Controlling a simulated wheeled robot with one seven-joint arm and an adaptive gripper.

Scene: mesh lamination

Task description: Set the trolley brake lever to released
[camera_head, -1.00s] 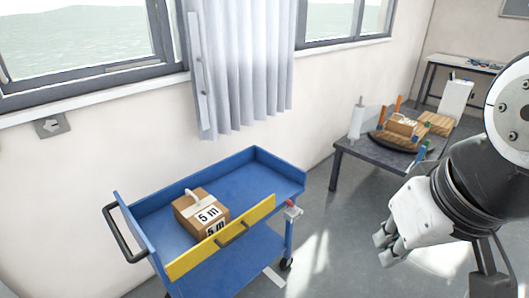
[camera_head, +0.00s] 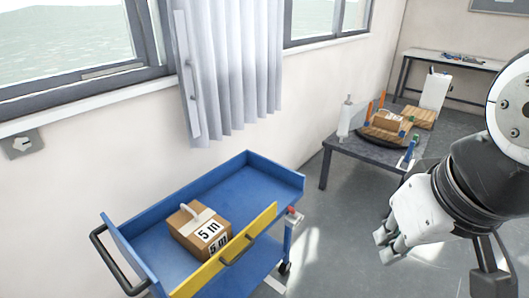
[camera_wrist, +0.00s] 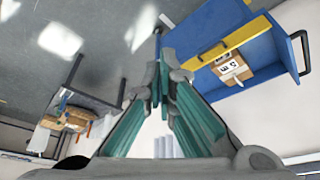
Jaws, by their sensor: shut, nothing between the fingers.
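The blue trolley (camera_head: 246,184) stands against the wall in the head view, with a yellow front panel (camera_head: 215,265). A small grey and red part (camera_head: 292,213), apparently the brake lever, sits at its right front corner; its setting is too small to tell. My gripper (camera_head: 387,247) is to the right of the trolley, clear of it, shut and empty. In the wrist view the fingers of my gripper (camera_wrist: 160,68) point toward the trolley's corner post, and the trolley (camera_wrist: 265,42) shows at the upper right. The lever is not clear there.
A cardboard box (camera_head: 200,230) marked "5 m" lies in the trolley's top tray. A low grey table (camera_head: 345,150) with a bottle, wooden boards and other items stands behind my gripper. A bench (camera_head: 455,60) is at the back. Grey floor lies between the trolley and table.

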